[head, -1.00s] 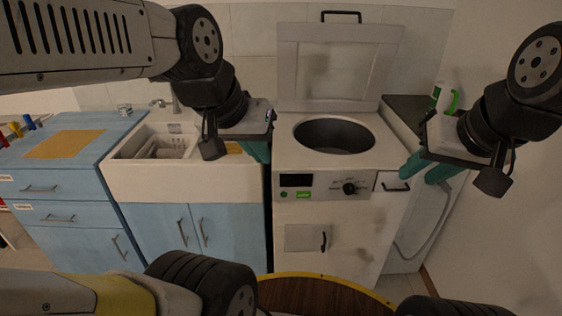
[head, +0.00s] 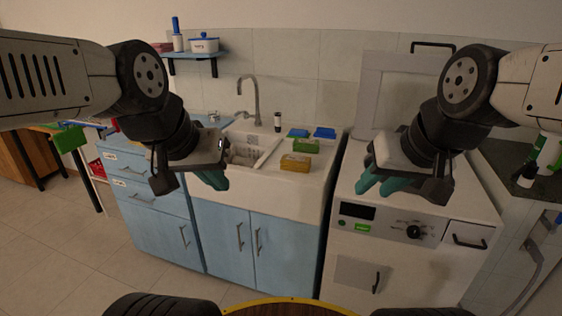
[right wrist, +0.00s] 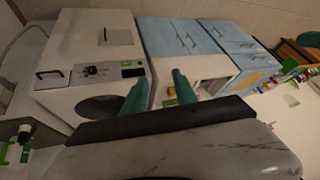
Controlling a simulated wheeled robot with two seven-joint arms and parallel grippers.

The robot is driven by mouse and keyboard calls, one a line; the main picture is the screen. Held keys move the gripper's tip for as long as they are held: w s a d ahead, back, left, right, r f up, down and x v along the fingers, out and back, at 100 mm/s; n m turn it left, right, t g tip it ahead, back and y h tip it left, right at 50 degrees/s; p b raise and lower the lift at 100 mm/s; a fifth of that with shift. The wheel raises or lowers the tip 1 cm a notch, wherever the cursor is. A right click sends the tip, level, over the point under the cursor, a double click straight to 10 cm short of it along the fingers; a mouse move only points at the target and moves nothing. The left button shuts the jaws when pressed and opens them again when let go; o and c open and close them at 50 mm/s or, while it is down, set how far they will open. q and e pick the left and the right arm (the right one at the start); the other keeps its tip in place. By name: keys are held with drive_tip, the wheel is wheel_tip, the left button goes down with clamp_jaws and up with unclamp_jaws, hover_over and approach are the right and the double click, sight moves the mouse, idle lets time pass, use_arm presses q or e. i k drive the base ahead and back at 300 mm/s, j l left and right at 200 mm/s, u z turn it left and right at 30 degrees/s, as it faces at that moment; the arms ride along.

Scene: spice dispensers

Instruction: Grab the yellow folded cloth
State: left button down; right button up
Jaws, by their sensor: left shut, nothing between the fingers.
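The yellow folded cloth (head: 295,163) lies on the counter right of the sink basin, at the front of a small group of cloths. In the right wrist view a small yellow patch (right wrist: 171,102) shows beyond the fingers, likely the same cloth. My left gripper (head: 213,181) is shut and empty, in the air in front of the sink, left of the cloth. My right gripper (head: 373,184) is open and empty, in front of the washing machine, right of the cloth. Its two green fingers stand apart in the right wrist view (right wrist: 160,78).
A green folded cloth (head: 305,146) lies just behind the yellow one, with blue cloths (head: 324,133) farther back. A tall faucet (head: 255,99) rises behind the sink basin (head: 243,154). The top-loading washing machine (head: 348,246) stands right, its lid (head: 376,97) raised.

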sight(290, 163)
drive_tip(key=i+j, duration=0.4)
drive_tip(key=i, duration=0.15)
drive_tip(key=i+j, duration=0.4)
drive_tip(key=i, duration=0.1)
